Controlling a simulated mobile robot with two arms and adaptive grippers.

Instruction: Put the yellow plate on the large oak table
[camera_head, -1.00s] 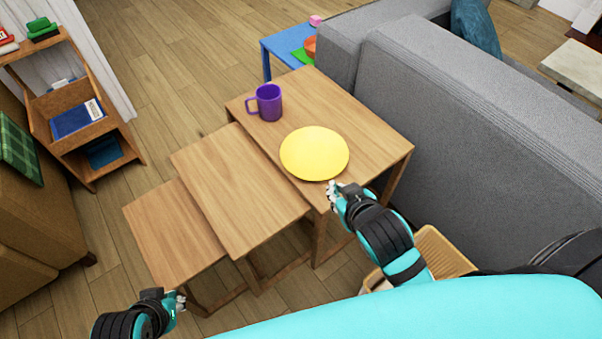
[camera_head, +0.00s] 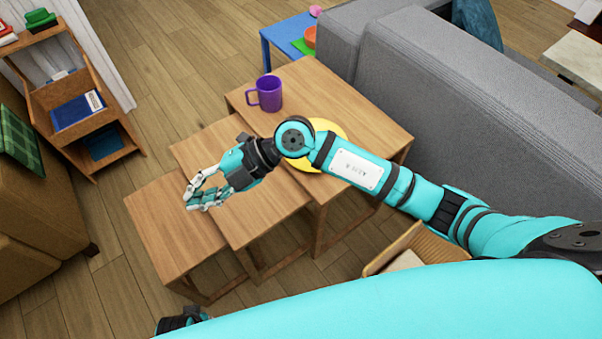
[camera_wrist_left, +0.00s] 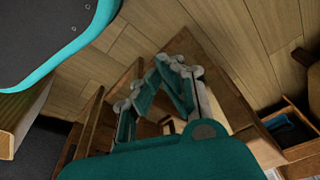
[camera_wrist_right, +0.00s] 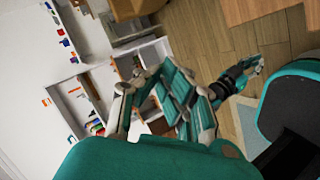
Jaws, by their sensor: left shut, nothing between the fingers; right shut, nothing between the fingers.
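The yellow plate (camera_head: 331,130) lies on the largest of the nested oak tables (camera_head: 374,122), near its front left edge. My right forearm crosses above the plate and hides much of it. My right gripper (camera_head: 190,203) is shut and empty, in the air over the smaller oak tables, left of the plate. Its fingers also show in the right wrist view (camera_wrist_right: 168,75). My left gripper is mostly out of the head view at the bottom. The left wrist view shows its fingers (camera_wrist_left: 180,66) shut and empty.
A purple mug (camera_head: 265,94) stands on the large table behind the plate. The medium table (camera_head: 276,205) and small table (camera_head: 160,235) step down to the left. A grey sofa (camera_head: 440,110) borders the right. A wooden shelf (camera_head: 75,90) stands far left; floor between is clear.

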